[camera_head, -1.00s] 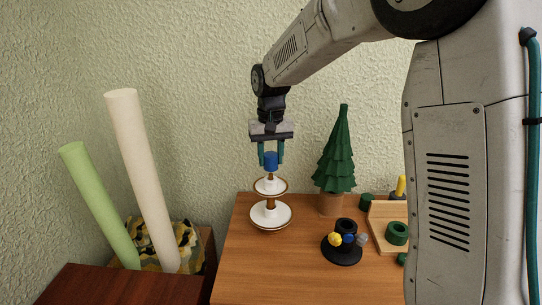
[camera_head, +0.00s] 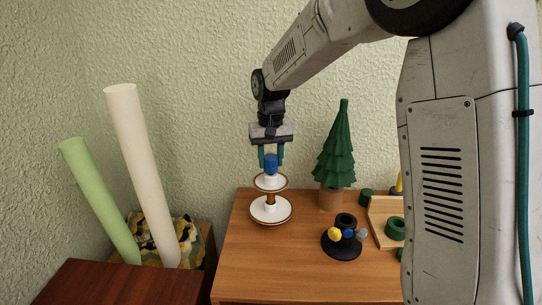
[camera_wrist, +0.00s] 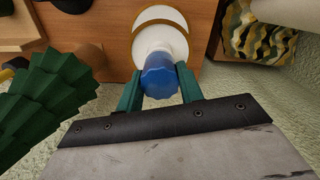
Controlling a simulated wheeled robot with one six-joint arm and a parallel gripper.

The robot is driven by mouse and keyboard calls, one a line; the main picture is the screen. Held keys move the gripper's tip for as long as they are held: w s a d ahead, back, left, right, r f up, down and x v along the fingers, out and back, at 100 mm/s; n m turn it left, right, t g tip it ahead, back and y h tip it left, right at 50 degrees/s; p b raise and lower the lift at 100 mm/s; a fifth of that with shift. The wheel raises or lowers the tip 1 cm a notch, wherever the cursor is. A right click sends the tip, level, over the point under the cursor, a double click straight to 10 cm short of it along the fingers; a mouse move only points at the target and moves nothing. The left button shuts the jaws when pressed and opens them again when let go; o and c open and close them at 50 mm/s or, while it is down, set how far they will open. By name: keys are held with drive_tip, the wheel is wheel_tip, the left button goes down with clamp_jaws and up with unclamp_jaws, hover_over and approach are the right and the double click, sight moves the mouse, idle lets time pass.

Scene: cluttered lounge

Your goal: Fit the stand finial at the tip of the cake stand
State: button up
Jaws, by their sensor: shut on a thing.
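The cake stand (camera_head: 270,209) stands upright on the wooden table, with two white, brown-rimmed plates on a brown stem. It also shows in the wrist view (camera_wrist: 177,17), below the fingers. My gripper (camera_head: 271,162) points down above the stand, its teal fingers shut on the blue stand finial (camera_head: 271,165). In the wrist view, the faceted blue finial (camera_wrist: 160,78) sits between the fingertips (camera_wrist: 160,90), over a white part. The finial is in line with the stand's tip, just above the upper plate. The tip is hidden, so I cannot tell whether the finial is seated.
A green toy tree (camera_head: 334,150) stands right of the stand. A black holder (camera_head: 342,249) with coloured balls is in front of it, and a wooden tray (camera_head: 382,222) with green rings lies further right. Two tall rolls (camera_head: 143,175) lean at left. The front left tabletop is clear.

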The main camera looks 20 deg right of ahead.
sight(271, 156)
drive_tip(key=shift+f, duration=0.55)
drive_tip(key=o, duration=1.1)
drive_tip(key=shift+c, duration=0.2)
drive_tip(key=shift+r, duration=0.15)
wheel_tip(271, 156, up, 8)
drive_tip(key=shift+f, duration=0.25)
drive_tip(key=s+d+n+t, duration=0.1)
drive_tip(key=s+d, duration=0.2)
drive_tip(key=s, duration=3.3)
